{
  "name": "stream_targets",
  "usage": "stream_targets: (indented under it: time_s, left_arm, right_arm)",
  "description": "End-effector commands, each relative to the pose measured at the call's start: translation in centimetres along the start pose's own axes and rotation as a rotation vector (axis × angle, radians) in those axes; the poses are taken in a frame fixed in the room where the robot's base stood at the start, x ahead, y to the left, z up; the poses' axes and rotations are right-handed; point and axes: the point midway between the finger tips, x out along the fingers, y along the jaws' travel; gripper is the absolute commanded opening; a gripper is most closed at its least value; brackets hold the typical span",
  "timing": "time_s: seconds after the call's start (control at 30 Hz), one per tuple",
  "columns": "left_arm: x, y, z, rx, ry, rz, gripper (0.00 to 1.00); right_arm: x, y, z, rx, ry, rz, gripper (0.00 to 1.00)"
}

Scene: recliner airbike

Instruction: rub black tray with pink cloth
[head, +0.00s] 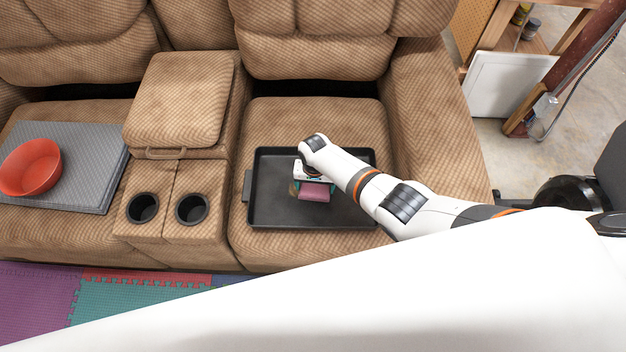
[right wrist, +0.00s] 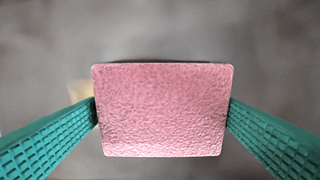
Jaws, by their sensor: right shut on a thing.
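The black tray (head: 275,205) lies on the right seat of the brown recliner. My right gripper (head: 314,184) is over the middle of the tray and is shut on the pink cloth (head: 314,192). In the right wrist view the pink cloth (right wrist: 163,110) is a thick rectangular pad held between two green ribbed fingers. The grey surface behind it is blurred, with a small tan patch at the left finger. I cannot tell whether the cloth touches the tray. My left gripper is not in view.
A red bowl (head: 30,167) sits on a grey board (head: 88,143) on the left seat. A console with two cup holders (head: 192,208) stands between the seats. The right armrest (head: 430,135) borders the tray's seat. Coloured foam mats (head: 110,307) cover the floor in front.

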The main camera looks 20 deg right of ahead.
Motion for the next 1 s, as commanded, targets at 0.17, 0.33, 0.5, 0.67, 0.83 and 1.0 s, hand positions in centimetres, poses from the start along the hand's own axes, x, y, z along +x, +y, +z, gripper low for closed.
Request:
stream_targets:
  time_s: [0.17,0.33,0.5,0.67,0.83,1.0]
  left_arm:
    - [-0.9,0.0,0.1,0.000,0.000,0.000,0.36]
    - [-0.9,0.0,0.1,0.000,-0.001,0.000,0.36]
    - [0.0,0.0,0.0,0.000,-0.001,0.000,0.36]
    - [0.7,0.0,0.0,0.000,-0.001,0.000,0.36]
    - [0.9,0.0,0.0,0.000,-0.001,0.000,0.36]
    - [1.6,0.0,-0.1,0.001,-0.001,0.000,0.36]
  right_arm:
    - [0.1,-0.8,-0.8,0.001,0.006,-0.005,0.67]
    - [0.4,-1.0,-1.0,0.001,0.006,-0.005,0.67]
    - [0.6,-0.5,-0.3,0.002,0.005,-0.005,0.67]
    - [0.4,0.2,0.5,0.000,0.003,-0.004,0.67]
    - [0.2,0.5,0.8,0.000,0.003,-0.004,0.67]
    - [0.1,1.2,1.4,0.000,0.002,-0.002,0.67]
